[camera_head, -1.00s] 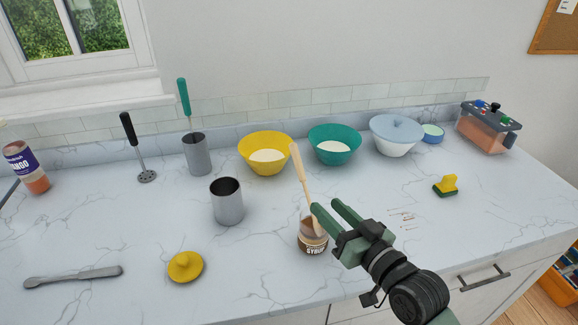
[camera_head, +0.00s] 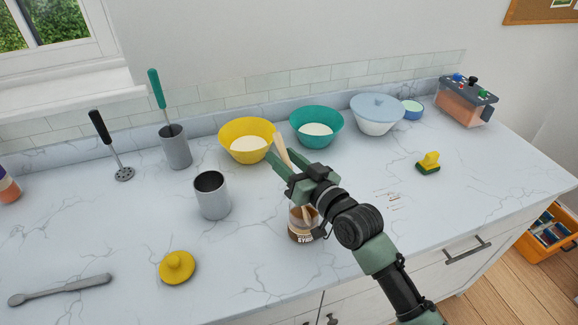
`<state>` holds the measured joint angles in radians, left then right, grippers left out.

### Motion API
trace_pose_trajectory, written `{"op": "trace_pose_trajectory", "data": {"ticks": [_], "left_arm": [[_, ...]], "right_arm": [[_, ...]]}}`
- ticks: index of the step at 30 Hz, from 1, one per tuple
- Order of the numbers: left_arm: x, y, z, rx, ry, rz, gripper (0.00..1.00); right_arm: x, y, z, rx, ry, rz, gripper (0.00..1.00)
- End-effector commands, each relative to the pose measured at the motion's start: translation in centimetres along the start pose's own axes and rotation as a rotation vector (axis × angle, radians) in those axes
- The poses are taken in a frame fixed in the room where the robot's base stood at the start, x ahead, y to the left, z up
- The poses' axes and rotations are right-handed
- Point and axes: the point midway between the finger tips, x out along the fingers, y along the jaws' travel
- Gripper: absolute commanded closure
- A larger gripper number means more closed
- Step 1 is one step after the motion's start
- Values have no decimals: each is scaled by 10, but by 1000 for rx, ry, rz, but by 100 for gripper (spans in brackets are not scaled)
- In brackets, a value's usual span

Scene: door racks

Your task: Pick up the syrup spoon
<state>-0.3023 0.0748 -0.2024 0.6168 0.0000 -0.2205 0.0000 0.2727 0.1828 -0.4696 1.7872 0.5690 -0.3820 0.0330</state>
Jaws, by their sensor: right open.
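The syrup spoon (camera_head: 281,150) is a pale wooden spoon standing tilted in the syrup jar, its handle leaning up to the left. The syrup jar (camera_head: 301,236) is small, with brown contents and a dark label, and stands near the counter's front. My right gripper (camera_head: 282,161) is open at the upper handle, with its green fingers pointing up and left. The handle shows between or just behind the fingers; I cannot tell whether they touch it. The gripper and wrist hide the handle's middle and part of the jar. My left gripper is not in view.
A grey metal cup (camera_head: 212,198) stands left of the jar. A yellow lid (camera_head: 177,267) lies at the front left. A yellow bowl (camera_head: 246,140) and a teal bowl (camera_head: 317,127) stand behind the gripper. A sponge (camera_head: 428,166) lies to the right. Counter space around the jar is mostly clear.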

Motion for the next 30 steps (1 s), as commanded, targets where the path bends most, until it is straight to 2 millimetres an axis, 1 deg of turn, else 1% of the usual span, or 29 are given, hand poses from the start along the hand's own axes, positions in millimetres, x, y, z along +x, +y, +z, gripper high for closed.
{"op": "trace_pose_trajectory", "data": {"ticks": [5,8,9,10,22,26,30], "left_arm": [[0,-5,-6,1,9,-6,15],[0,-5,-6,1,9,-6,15],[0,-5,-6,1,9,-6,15],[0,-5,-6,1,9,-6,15],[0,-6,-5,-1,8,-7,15],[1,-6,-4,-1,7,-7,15],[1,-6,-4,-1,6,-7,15]], "right_arm": [[0,0,0,0,1,0,59],[0,0,0,0,1,0,84],[0,0,0,0,1,0,95],[0,0,0,0,1,0,100],[0,-1,-3,0,2,-1,100],[0,-4,-13,-1,4,-3,100],[0,-10,-33,-1,6,-2,100]]}}
